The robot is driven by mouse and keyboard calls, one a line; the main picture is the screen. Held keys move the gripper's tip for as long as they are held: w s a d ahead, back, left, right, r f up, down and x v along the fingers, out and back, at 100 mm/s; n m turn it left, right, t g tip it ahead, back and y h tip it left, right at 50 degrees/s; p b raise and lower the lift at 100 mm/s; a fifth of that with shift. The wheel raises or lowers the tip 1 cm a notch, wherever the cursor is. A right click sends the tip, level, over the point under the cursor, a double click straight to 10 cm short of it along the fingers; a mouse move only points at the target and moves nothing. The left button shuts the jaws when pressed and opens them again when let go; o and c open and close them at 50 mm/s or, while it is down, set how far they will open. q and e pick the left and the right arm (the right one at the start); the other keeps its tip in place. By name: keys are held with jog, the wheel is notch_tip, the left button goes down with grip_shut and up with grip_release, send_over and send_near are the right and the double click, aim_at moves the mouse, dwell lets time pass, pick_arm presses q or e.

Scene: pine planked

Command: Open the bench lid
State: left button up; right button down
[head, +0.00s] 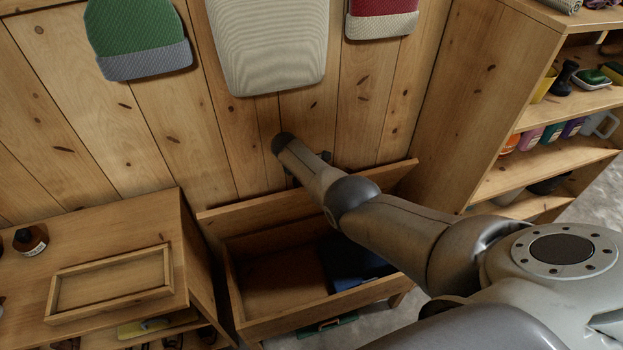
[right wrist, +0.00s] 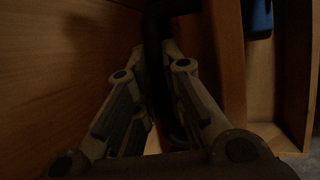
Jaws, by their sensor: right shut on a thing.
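The wooden bench (head: 238,290) stands low against the planked wall. Its lid (head: 250,212) is raised and stands steeply near the wall, so the box is open and its inside shows. A dark blue item (head: 350,265) lies inside. My right arm reaches over the box to the lid. My right gripper (head: 305,168) is mostly hidden by the arm in the head view. In the dark right wrist view, its fingers (right wrist: 155,90) close around a dark bar-like part (right wrist: 155,45), seemingly the lid's handle. My left gripper is not in view.
A tall shelf (head: 480,95) with bottles and pots stands right. Green, cream and red textiles (head: 270,45) hang above.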

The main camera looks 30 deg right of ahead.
jog(key=shift+w+r, duration=0.2)
jog(key=shift+w, duration=0.1)
jog(key=c, duration=1.7)
grip_release()
jog(key=shift+o, duration=1)
jog(key=shift+s+f, duration=0.1)
jog(key=v, duration=1.2)
